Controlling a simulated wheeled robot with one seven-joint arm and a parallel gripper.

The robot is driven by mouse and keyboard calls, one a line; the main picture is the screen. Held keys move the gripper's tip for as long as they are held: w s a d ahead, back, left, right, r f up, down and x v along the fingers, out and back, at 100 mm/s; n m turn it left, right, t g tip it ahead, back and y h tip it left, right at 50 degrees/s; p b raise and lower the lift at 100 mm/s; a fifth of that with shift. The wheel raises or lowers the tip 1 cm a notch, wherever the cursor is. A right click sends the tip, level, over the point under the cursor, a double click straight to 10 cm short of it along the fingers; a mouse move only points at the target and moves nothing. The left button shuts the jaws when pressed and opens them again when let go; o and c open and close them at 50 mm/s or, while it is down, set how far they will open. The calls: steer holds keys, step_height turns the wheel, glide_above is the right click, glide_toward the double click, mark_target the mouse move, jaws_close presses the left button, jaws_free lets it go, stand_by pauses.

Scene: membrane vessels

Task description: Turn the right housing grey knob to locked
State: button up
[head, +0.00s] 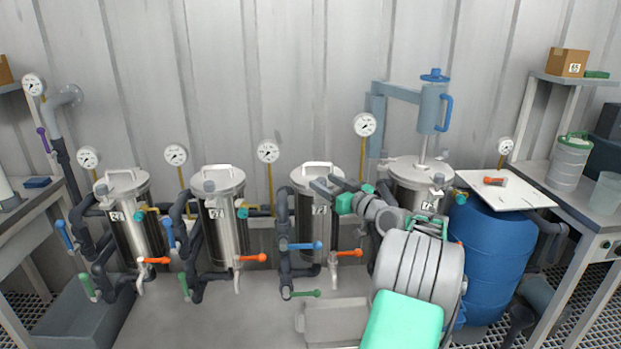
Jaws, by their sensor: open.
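Several steel housings with round lids stand in a row in the head view. The rightmost housing (405,172) is partly hidden behind my arm, and a small grey knob (437,180) shows at its lid's front right. The housing left of it (312,222) has a white lid handle; my gripper covers part of its lid's front right, and I cannot make out a knob there. My gripper (326,184) is open, with grey fingers and teal parts, pointing left in front of that housing's lid. Nothing shows between the fingers. Whether it touches the lid, I cannot tell.
Dark pipes with blue, orange and green valve levers stand in front of the housings. A blue drum (492,265) with a white board (503,190) and an orange-handled tool stands at right. A blue lifting arm (400,92) rises above the rightmost lid. Workbenches flank both sides.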

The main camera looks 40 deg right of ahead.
mark_target(317, 179)
steer(key=w, duration=0.5)
steer(key=shift+w+f, duration=0.15)
steer(key=shift+w, duration=0.25)
jaws_close()
